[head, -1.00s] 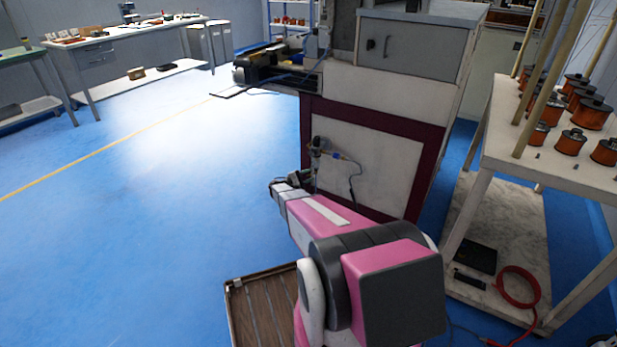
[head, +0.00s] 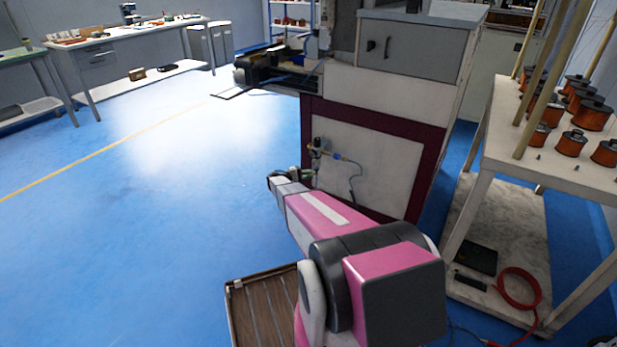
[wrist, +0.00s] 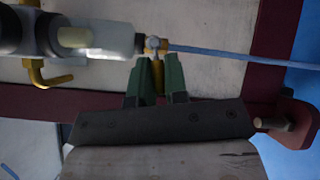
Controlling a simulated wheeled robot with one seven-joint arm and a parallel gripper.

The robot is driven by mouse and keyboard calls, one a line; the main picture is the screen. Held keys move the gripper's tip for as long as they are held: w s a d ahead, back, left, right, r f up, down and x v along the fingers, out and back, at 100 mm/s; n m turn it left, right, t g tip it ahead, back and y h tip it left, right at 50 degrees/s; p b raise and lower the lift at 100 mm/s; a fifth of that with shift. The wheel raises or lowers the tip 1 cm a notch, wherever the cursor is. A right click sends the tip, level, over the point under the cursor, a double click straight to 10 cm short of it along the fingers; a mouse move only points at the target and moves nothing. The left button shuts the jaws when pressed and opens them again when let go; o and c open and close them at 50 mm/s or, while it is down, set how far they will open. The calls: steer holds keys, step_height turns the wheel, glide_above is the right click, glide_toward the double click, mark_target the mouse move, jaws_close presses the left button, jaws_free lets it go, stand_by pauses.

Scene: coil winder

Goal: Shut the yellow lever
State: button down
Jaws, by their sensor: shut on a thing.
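The yellow lever (wrist: 157,80) shows in the wrist view as a short brass-yellow piece below a small metal valve (wrist: 153,44) on the air line. My gripper (wrist: 157,68), with green fingers, is shut on the lever, one finger on each side. Most of the lever is hidden between the fingers. In the head view my gripper (head: 296,174) is at the pale front panel of the machine, just below the air fittings (head: 317,150). The lever itself is too small to make out there.
A blue hose (wrist: 235,57) runs right from the valve. A pale cylinder fitting and a brass elbow (wrist: 45,78) are to its left. The machine's dark red frame (head: 428,165) edges the panel. A table with copper spools (head: 592,115) stands right. Blue floor at left is clear.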

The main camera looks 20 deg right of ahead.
steer(key=shift+r+m+y, duration=0.4)
steer(key=shift+m+y, duration=0.5)
steer(key=shift+m, duration=0.1)
steer(key=c, duration=1.2)
jaws_free()
steer(key=shift+o, duration=0.2)
steer(key=shift+r, duration=0.1)
